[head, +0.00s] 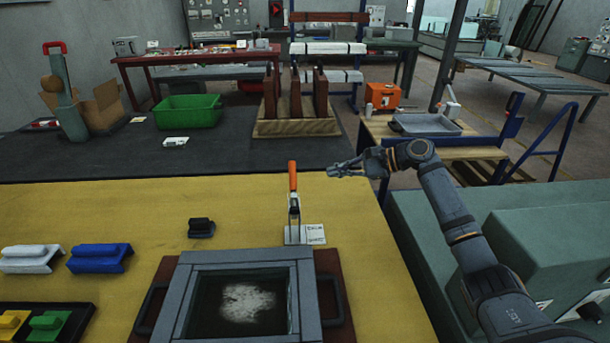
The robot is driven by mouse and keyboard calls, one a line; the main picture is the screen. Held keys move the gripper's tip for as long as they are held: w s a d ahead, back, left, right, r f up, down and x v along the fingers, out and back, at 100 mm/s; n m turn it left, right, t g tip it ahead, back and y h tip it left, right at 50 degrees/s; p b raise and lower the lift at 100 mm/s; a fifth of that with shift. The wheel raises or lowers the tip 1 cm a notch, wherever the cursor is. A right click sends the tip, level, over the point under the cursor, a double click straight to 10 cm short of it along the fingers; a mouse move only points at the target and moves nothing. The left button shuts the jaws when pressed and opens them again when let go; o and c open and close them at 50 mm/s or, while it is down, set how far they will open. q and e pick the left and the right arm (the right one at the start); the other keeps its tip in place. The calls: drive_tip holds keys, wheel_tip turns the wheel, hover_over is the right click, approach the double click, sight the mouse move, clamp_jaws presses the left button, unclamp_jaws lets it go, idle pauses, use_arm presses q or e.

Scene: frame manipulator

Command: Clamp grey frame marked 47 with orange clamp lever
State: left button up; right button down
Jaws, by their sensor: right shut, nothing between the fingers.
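The grey frame (308,300) lies on a brown board with dark handles at the front of the yellow table; I cannot read a 47 on it. The orange clamp lever (292,176) stands upright on its metal clamp, just behind the frame's far right corner. A white label lies beside the clamp's base. My right gripper (334,171) is to the right of the lever, apart from it, pointing left near the table's far right edge. Its fingers are shut and empty. My left gripper is out of view.
A small black block (201,228) stands left of the clamp. White (30,259) and blue (100,258) blocks and a black tray (45,322) with yellow and green pieces lie at left. A green bin (188,111) stands farther back. The yellow surface around the lever is clear.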

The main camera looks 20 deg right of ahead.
sight(293, 181)
drive_tip(key=w+a+f+p, duration=0.1)
drive_tip(key=w+a, duration=0.2)
drive_tip(key=a, duration=0.5)
drive_tip(key=shift+w+a+p, duration=0.15)
drive_tip(key=shift+a+p, duration=0.2)
drive_tip(key=shift+a, duration=0.05)
drive_tip(key=shift+r, duration=0.1)
